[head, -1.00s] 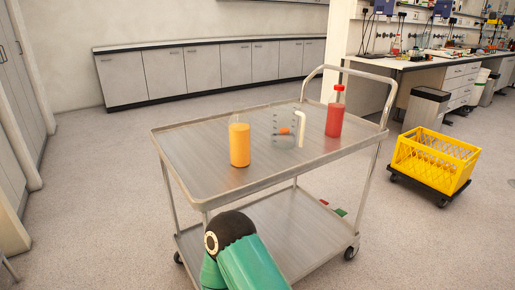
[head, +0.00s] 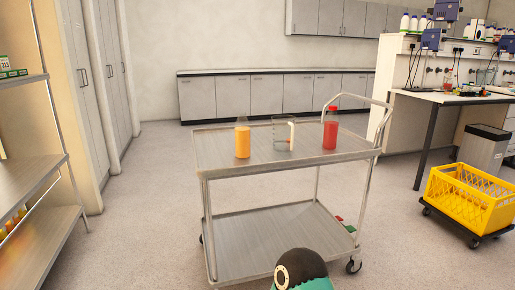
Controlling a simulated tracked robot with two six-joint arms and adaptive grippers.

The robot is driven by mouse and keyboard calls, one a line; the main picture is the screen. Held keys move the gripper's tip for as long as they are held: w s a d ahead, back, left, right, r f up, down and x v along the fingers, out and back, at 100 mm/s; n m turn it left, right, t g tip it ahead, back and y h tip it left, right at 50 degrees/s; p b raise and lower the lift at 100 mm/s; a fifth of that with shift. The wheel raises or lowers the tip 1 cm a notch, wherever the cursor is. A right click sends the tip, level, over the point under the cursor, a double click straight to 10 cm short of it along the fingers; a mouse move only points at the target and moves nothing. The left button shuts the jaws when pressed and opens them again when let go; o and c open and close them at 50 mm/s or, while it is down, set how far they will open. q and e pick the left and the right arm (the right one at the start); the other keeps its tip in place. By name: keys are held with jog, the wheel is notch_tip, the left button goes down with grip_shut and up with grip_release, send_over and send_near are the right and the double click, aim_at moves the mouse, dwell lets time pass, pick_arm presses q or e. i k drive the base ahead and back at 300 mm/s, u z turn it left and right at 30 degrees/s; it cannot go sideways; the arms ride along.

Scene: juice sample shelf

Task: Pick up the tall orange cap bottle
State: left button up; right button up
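A bottle of orange liquid (head: 242,141) stands upright on the cart's top, towards its left; its upper part is pale and I cannot make out a cap colour. A bottle of red liquid with a red cap (head: 330,131) stands upright towards the right. No bottle that is clearly tall with an orange cap can be made out. Small orange and yellow items (head: 8,228) show partly on the shelf unit at the left edge, too cut off to identify. Neither of my grippers is in view; only a green and black part of my arm shows at the bottom.
A clear beaker (head: 283,136) stands between the bottles on the metal cart (head: 217,154). A shelf unit (head: 30,172) with small green boxes (head: 12,72) is at the left. A yellow crate (head: 470,198) on a dolly is at the right. Floor between shelf and cart is clear.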

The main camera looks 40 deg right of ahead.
aim_at(242, 127)
jog(key=z, duration=0.05)
jog(key=k, duration=0.55)
jog(key=z, duration=1.15)
jog(key=i, duration=1.7)
